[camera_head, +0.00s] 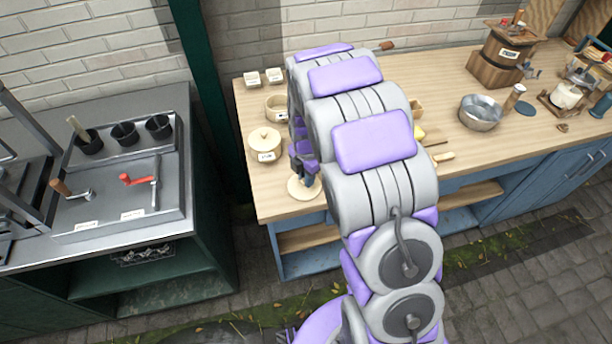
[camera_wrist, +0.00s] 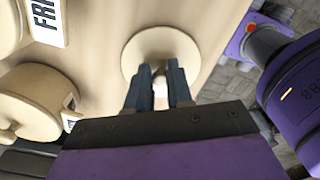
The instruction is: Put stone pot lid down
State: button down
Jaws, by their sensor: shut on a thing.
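The stone pot lid (camera_head: 296,191) is a round cream disc with a knob, at the front left part of the wooden counter. It also shows in the wrist view (camera_wrist: 135,55). My gripper (camera_head: 305,176) points down at it, and in the wrist view its two dark fingers (camera_wrist: 160,78) are shut on the knob. The lid looks flat and very close to the counter top; I cannot tell whether it touches. A cream pot with a lid on (camera_head: 265,144) stands behind and to the left of it. An open cream pot (camera_head: 276,107) stands farther back.
The wooden counter (camera_head: 440,80) ends just in front of the held lid. Two small white labelled boxes (camera_head: 263,78) stand at the back. A grey-topped station (camera_head: 120,190) stands left across a gap.

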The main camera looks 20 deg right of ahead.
jog(key=shift+f, duration=0.1)
jog(key=c, duration=1)
grip_release()
jog(key=shift+a, duration=0.15)
notch_tip(320, 180, up, 12)
jog(key=p, duration=0.3)
jog(key=s+r+m, duration=0.3)
jog(key=s+m, duration=0.4)
jog(key=s, duration=0.4)
jog(key=s+r+m+g, duration=0.1)
jog(key=s+r+m, duration=0.3)
jog(key=s+m, duration=0.4)
jog(key=s+r+m, duration=0.3)
jog(key=s+m, duration=0.5)
jog(key=s, duration=0.7)
jog(key=shift+s+a+r+g, duration=0.3)
jog(key=shift+r+g, duration=0.1)
